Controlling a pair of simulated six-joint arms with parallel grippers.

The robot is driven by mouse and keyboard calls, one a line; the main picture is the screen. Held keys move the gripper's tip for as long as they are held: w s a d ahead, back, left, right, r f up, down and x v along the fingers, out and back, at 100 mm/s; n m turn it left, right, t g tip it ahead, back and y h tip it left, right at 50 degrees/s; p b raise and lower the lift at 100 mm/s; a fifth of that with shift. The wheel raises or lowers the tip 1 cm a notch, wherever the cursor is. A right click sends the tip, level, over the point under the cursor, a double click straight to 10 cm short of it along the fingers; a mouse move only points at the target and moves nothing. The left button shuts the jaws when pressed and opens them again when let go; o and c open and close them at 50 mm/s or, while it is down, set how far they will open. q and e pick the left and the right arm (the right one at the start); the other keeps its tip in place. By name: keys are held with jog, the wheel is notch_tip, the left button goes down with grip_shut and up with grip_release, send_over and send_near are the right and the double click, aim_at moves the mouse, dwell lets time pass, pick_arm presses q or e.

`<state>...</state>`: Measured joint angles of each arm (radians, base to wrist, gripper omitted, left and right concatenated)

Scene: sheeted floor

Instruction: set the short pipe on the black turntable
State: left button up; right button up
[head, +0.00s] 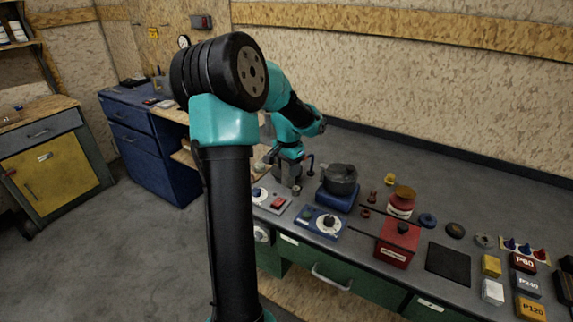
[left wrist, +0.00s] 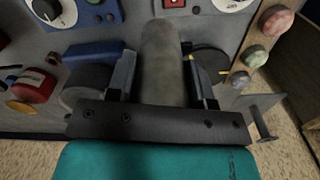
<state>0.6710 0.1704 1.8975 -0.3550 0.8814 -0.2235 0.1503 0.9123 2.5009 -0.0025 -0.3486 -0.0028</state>
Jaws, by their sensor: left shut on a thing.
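My left gripper (head: 290,176) is at the back left of the bench, fingers pointing down. In the left wrist view its two fingers are closed on the short pipe (left wrist: 163,65), a grey-beige cylinder between them. In the head view the pipe is mostly hidden by the gripper. A dark round disc (left wrist: 211,62), which looks like the black turntable, is partly behind the finger on the right in the left wrist view. I cannot pick it out in the head view. Whether the pipe touches anything below is not clear. My right gripper is not in view.
A dark round pot on a blue base (head: 340,182) stands close right of the gripper. Dial boxes (head: 320,223) lie in front. A red box (head: 398,245) with a rod, a red-and-white jar (head: 401,203) and a black mat (head: 448,265) are farther right.

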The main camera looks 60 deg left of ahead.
pick_arm(q)
jog(key=w+a+f, duration=0.1)
jog(key=w+a, duration=0.6)
jog(key=a, duration=0.6)
jog(key=shift+f, duration=0.15)
jog(key=shift+w+a, duration=0.1)
jog(key=shift+w+a+f, duration=0.1)
jog(key=shift+a+f, duration=0.05)
jog(key=shift+f, duration=1.65)
jog(key=shift+f, duration=0.15)
jog(key=o, duration=1.1)
notch_tip(320, 180, up, 12)
jog(key=shift+r, duration=0.15)
